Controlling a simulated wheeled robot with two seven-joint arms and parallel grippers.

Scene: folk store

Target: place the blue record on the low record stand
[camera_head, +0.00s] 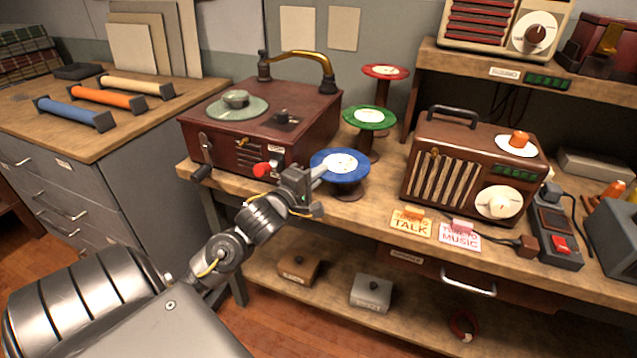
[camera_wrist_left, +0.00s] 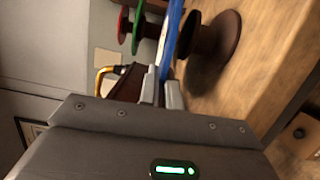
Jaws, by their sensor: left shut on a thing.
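The blue record (camera_head: 352,176) has a cream label and lies about level over the low record stand (camera_head: 347,193), whose base shows below it at the bench's front edge. My left gripper (camera_head: 318,174) reaches in from the left and is shut on the record's near left rim. In the left wrist view the record (camera_wrist_left: 172,35) shows edge-on between the fingertips (camera_wrist_left: 161,88). The brown stand (camera_wrist_left: 211,50) is right beside its underside there. My right gripper is not in view.
A green record (camera_head: 370,124) and a red record (camera_head: 386,77) sit on taller stands behind. A turntable box (camera_head: 262,135) stands close on the left, a brown radio (camera_head: 440,165) on the right. Two cards (camera_head: 411,229) lie on the bench front.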

